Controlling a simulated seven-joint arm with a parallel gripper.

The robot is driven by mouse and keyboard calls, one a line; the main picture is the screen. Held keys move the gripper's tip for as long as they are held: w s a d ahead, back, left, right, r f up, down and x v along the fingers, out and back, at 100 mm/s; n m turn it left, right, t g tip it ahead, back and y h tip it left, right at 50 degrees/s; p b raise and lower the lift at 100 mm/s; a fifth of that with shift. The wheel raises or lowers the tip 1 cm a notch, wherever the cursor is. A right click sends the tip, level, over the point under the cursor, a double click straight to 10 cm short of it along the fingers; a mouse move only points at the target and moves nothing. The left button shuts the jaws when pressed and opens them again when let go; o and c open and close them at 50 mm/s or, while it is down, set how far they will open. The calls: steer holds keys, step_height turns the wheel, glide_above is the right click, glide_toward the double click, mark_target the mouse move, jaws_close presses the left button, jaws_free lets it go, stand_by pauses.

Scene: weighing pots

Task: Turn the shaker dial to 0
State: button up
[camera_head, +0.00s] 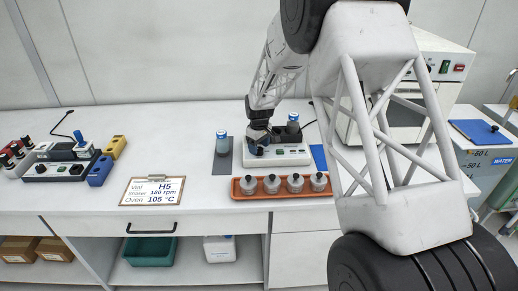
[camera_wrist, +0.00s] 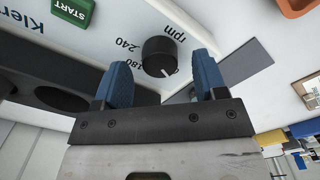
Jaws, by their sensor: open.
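The shaker (camera_head: 285,159) is a low white device on the bench, under my gripper (camera_head: 258,139) in the head view. Its black round dial (camera_wrist: 160,56) shows in the wrist view, with "rpm", "240", "180" and a partly covered "0" printed around it. A white mark on the dial's lower edge points close to the 0. My gripper (camera_wrist: 161,72) is open, its blue fingers on either side of the dial with gaps to it. I cannot tell how far the fingertips reach down along the dial.
A green START button (camera_wrist: 72,10) sits on the panel. An orange tray (camera_head: 253,196) with several grey pots stands in front of the shaker. A blue-capped bottle (camera_head: 222,146) stands to the left. A clipboard (camera_head: 153,191) reads H5, 180 rpm, 105 °C. A white oven (camera_head: 440,47) is behind right.

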mark_target(259, 149)
steer(key=shift+r, duration=3.15)
steer(key=shift+s+d+r, duration=0.2)
steer(key=shift+s+r, duration=0.1)
steer(key=shift+r, duration=0.15)
steer(key=s+d+r+m+t, duration=0.15)
steer(key=s+d+r, duration=0.25)
steer(key=s+r, duration=0.65)
steer(key=s+d+r+m, duration=0.3)
steer(key=s+d+r, duration=0.3)
steer(key=s, duration=0.8)
steer(key=s+d+m, duration=0.1)
steer(key=s+m, duration=0.1)
steer(key=s, duration=1.2)
steer(key=s+d+r+m+t, duration=0.1)
steer(key=s+d+m, duration=0.1)
steer(key=s, duration=1.2)
steer(key=shift+s+m, duration=0.3)
steer(key=shift+m, duration=0.15)
